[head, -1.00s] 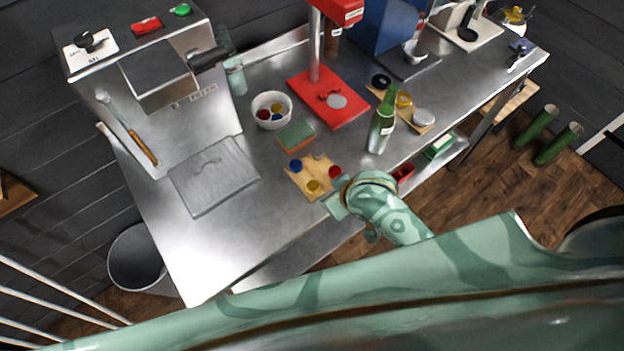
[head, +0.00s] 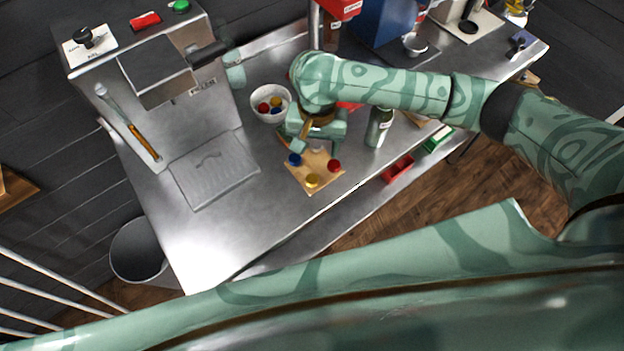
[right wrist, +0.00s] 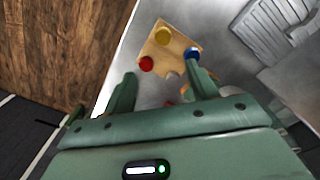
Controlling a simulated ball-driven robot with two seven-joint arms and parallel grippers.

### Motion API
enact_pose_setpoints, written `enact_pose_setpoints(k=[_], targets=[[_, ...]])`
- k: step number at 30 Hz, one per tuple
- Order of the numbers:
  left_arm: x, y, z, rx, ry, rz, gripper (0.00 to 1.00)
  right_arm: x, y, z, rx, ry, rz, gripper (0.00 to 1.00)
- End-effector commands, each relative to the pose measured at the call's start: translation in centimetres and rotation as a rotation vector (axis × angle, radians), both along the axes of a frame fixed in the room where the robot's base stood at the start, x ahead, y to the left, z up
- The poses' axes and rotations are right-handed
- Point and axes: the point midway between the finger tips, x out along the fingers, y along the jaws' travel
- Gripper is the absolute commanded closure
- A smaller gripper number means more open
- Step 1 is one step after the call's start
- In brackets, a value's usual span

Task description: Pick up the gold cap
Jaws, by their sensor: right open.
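A gold cap (head: 312,181) lies on the small wooden board (head: 325,179) near the counter's front edge, with a red cap (head: 334,166) and a blue cap (head: 295,159). In the right wrist view the gold cap (right wrist: 163,35) is at the board's far end, beyond the red cap (right wrist: 146,63). My right gripper (head: 319,146) is open and empty, above the back side of the board. In the right wrist view its fingers (right wrist: 163,84) point toward the board, with the gold cap ahead of them. My left gripper is not in view.
A white bowl (head: 257,111) behind the board holds red, gold and blue caps. A green bottle (head: 377,130) stands right of my gripper. A steel machine (head: 150,110) with a tray (head: 213,171) stands at the left. The counter's front left is clear.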

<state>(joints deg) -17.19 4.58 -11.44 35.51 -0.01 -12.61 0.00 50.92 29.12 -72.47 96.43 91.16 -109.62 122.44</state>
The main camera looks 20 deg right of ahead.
Motion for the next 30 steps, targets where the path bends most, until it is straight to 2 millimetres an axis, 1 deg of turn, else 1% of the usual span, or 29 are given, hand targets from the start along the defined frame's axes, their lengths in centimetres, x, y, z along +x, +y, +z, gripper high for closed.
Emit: enact_pose_setpoints(k=[1,3,6,9,14,17,21,23,29,30], targets=[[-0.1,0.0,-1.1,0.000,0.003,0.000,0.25,-0.1,0.0,-2.0,0.001,0.004,-0.001,0.42],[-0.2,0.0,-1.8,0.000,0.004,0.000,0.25,-0.1,0.1,-3.6,0.001,0.003,0.000,0.42],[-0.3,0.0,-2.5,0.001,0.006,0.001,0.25,0.0,0.1,-5.3,0.002,0.001,0.001,0.42],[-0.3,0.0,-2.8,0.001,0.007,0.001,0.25,0.0,0.1,-6.2,0.002,0.000,0.001,0.42],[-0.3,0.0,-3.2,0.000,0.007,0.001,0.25,0.0,0.2,-7.0,0.003,0.000,0.002,0.42],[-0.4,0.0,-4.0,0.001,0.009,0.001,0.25,-0.1,0.6,-8.4,0.003,0.002,0.003,0.42],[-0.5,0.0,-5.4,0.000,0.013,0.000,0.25,-0.1,0.9,-10.9,0.003,0.001,0.002,0.42],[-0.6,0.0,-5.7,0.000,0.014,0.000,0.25,-0.1,0.9,-11.6,0.002,-0.001,0.002,0.42],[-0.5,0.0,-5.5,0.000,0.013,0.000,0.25,-0.1,0.9,-11.6,0.003,-0.004,0.003,0.42],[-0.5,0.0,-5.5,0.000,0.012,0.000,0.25,-0.1,0.9,-11.5,0.003,-0.004,0.003,0.45]])
